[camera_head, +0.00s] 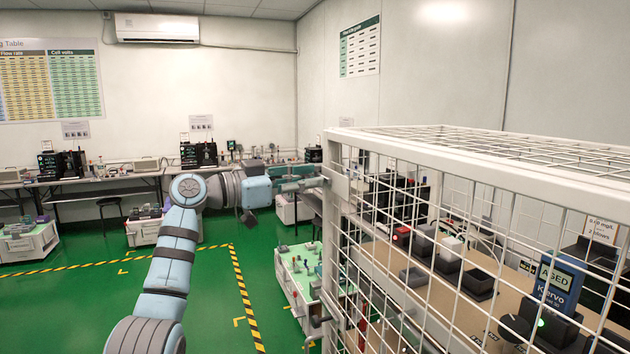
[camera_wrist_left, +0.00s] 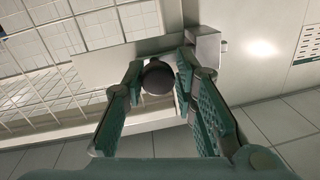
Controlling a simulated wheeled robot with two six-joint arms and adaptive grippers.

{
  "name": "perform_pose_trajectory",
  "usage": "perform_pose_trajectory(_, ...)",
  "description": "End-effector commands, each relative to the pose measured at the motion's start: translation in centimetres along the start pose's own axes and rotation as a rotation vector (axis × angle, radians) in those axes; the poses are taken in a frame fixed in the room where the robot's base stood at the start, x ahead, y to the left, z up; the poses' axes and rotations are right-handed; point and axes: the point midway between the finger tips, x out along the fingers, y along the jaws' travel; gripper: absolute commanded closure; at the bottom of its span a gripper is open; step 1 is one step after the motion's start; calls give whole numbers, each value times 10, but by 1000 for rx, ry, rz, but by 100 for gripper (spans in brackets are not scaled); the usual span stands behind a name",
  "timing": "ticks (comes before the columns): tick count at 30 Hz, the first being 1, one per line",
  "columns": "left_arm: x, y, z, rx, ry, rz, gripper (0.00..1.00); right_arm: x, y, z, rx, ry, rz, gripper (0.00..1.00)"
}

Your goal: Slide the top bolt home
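The white wire cage (camera_head: 505,178) stands at right, with the top bolt (camera_head: 338,182) at its upper front corner post. My left gripper (camera_head: 318,182) reaches this bolt from the left. In the left wrist view, the bolt's dark round knob (camera_wrist_left: 158,78) sits between my green left fingertips (camera_wrist_left: 160,72). The fingers are drawn in and appear to touch it on both sides. A pale metal catch block (camera_wrist_left: 203,47) is just right of the fingers. The bolt's rod is largely hidden by the gripper. My right gripper is in neither view.
A lower bolt (camera_head: 322,320) is on the same cage side. Inside the cage, a bench (camera_head: 455,290) holds handheld testers and a blue box (camera_head: 558,283). A white cart (camera_head: 298,285) stands behind the cage corner. Green floor (camera_head: 205,290) is open at left.

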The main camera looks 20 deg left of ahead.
Motion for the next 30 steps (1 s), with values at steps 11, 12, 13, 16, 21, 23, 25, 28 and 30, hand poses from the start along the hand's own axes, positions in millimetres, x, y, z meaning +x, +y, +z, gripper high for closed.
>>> perform_pose_trajectory(11,2,2,0,-2,-2,6,58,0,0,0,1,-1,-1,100)
perform_pose_trajectory(12,0,2,1,-1,-2,5,58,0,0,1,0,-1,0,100)
perform_pose_trajectory(13,-2,1,1,-1,-2,5,58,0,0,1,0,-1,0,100)
perform_pose_trajectory(16,-19,0,2,0,-4,3,58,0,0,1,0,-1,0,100)
perform_pose_trajectory(21,-66,-1,3,0,-6,0,58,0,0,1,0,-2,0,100)
perform_pose_trajectory(23,-83,-2,3,-1,-6,0,58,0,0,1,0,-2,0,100)
perform_pose_trajectory(25,-98,-1,2,-2,-6,2,58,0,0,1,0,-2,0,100)
perform_pose_trajectory(28,-113,-2,2,-3,-4,3,58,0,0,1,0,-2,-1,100)
perform_pose_trajectory(30,-118,-2,2,-3,-3,4,58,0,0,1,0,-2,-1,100)
